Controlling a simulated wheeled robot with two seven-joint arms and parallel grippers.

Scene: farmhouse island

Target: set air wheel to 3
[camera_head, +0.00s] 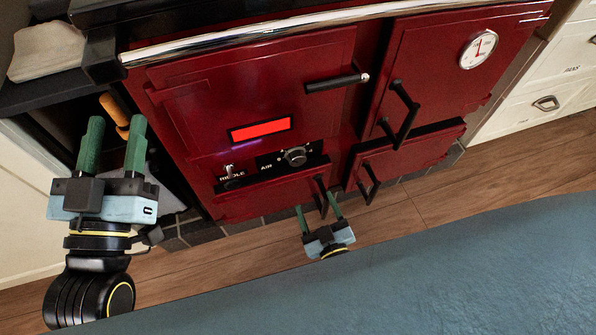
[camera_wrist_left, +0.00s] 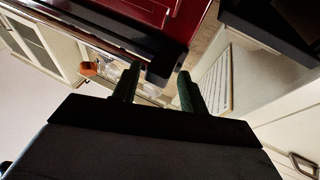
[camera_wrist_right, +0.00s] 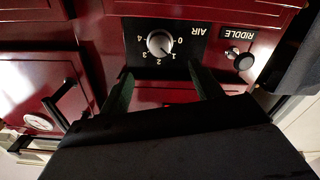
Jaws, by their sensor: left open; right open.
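The air wheel (camera_head: 295,156) is a round metal knob on a black plate marked AIR, low on the red range. In the right wrist view the wheel (camera_wrist_right: 159,43) appears upside down with the numbers 0 to 4 around it. I cannot tell for sure which number it is set to. My right gripper (camera_head: 318,207) is open and empty, below and in front of the wheel and apart from it. Its fingers (camera_wrist_right: 160,76) point toward the plate. My left gripper (camera_head: 116,120) is open and empty at the range's left side, far from the wheel.
The RIDDLE knob (camera_head: 232,172) is left of the wheel. A glowing red window (camera_head: 260,129) is above. Black door handles (camera_head: 403,114) stick out on the right, and another lower handle (camera_head: 320,196) is close to my right gripper. A blue surface (camera_head: 430,270) fills the foreground.

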